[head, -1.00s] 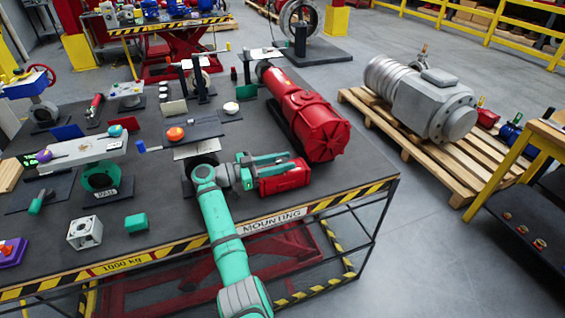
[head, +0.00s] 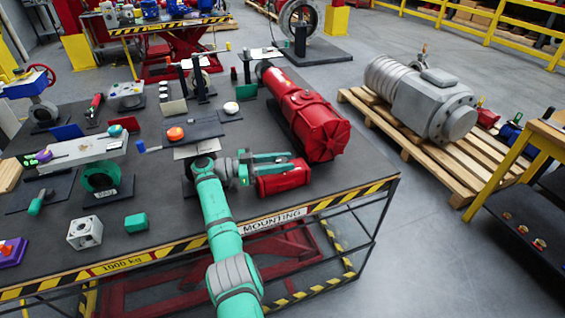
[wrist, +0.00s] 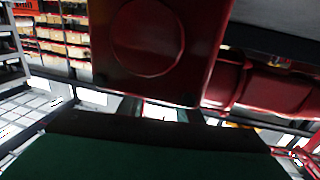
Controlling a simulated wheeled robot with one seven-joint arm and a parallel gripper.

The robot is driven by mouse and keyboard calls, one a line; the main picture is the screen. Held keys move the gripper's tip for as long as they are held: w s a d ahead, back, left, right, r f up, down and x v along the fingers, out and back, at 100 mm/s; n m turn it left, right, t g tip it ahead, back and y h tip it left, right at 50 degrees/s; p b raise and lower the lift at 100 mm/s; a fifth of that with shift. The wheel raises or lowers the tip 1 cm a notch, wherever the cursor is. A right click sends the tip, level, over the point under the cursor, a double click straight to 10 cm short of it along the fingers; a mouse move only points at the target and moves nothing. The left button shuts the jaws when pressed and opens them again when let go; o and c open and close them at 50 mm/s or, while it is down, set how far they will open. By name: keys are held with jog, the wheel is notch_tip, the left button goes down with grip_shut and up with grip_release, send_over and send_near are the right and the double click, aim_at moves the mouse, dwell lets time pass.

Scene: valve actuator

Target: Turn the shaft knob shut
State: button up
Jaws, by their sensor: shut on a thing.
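The large red actuator (head: 312,125) lies at the right of the workbench. A smaller red block (head: 284,179) sits at its front end; in the wrist view a dark red housing with a round face (wrist: 148,38) fills the top middle. My gripper (head: 288,157) reaches right, lying along the far side of the red block beside the actuator's end. In the wrist view its fingertips (wrist: 158,111) are partly seen below the housing. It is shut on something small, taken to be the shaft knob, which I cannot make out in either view.
The workbench (head: 180,222) has a striped front edge. A pallet with a grey motor (head: 432,105) stands right.

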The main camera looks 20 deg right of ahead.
jog(key=o, duration=1)
jog(key=shift+o, duration=0.2)
jog(key=shift+w+f+t, duration=0.1)
jog(key=shift+t, duration=0.2)
jog(key=shift+s+d+n+t, duration=0.15)
jog(key=shift+s+n+t, duration=0.05)
jog(key=shift+n+t, duration=0.55)
jog(key=shift+w+n+t+y, duration=0.1)
jog(key=shift+n+t+y, duration=0.3)
jog(key=shift+n+t, duration=1.4)
jog(key=shift+w+n+t+y, duration=0.1)
jog(key=shift+n+t+y, duration=0.6)
jog(key=shift+t, duration=1.75)
jog(key=shift+s+n+t+y, duration=0.1)
jog(key=shift+n+t+y, duration=0.2)
jog(key=shift+n+t, duration=0.8)
jog(key=shift+n+t+y, duration=1.35)
jog(key=shift+t+y, duration=0.15)
jog(key=shift+t, duration=0.2)
jog(key=shift+n+t+y, duration=1)
jog(key=shift+n+y, duration=0.1)
jog(key=shift+y, duration=0.3)
